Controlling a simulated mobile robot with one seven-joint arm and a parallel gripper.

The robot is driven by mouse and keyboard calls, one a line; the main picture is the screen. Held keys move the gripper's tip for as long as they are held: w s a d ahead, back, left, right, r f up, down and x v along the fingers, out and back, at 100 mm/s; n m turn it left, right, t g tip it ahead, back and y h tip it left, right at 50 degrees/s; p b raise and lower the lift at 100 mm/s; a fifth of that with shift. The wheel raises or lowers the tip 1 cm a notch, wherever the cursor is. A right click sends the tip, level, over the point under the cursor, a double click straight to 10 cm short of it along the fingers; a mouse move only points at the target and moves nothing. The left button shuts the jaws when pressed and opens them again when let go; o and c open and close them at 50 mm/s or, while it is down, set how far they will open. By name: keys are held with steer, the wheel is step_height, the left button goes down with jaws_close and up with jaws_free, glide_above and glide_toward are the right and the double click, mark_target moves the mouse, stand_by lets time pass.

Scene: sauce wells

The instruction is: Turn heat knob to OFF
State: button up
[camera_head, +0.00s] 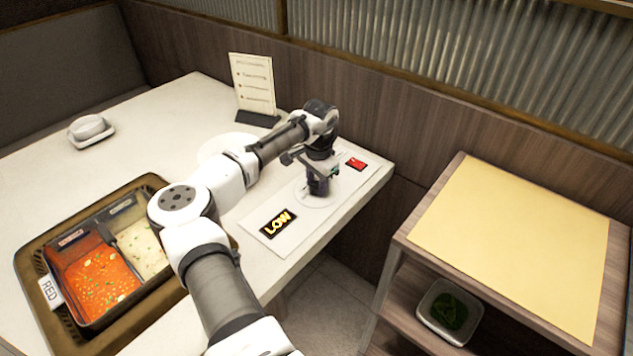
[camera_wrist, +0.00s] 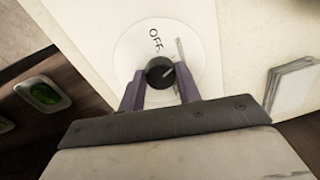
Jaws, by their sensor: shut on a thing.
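The heat knob (camera_wrist: 158,68) is a small dark round knob with a light pointer mark. It sits on a white dial (camera_wrist: 127,48) printed with "OFF" above the knob in the wrist view. The mark points up and right, not at the "OFF" print. My gripper (camera_wrist: 161,80) is shut on the knob, with one purple-grey finger on each side. In the head view my gripper (camera_head: 318,186) points down over the dial (camera_head: 301,196) and hides the knob. A black display (camera_head: 277,223) on the white panel reads "LOW" in yellow.
A red piece (camera_head: 356,163) lies at the panel's far end. A menu stand (camera_head: 253,88) is behind my arm. A split pot (camera_head: 75,255) of red and pale broth sits left in a brown frame. A wooden shelf unit (camera_head: 455,178) stands right, across a gap.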

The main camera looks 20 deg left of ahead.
steer(key=n+p, duration=0.5)
steer(key=shift+d+r, duration=0.1)
steer(key=shift+r, duration=0.1)
steer(key=n+p, duration=0.3)
steer(key=shift+f+n+p, duration=0.15)
steer(key=shift+n+p, duration=0.55)
steer(key=shift+n, duration=0.3)
steer(key=o, duration=1)
steer(key=shift+c, duration=0.2)
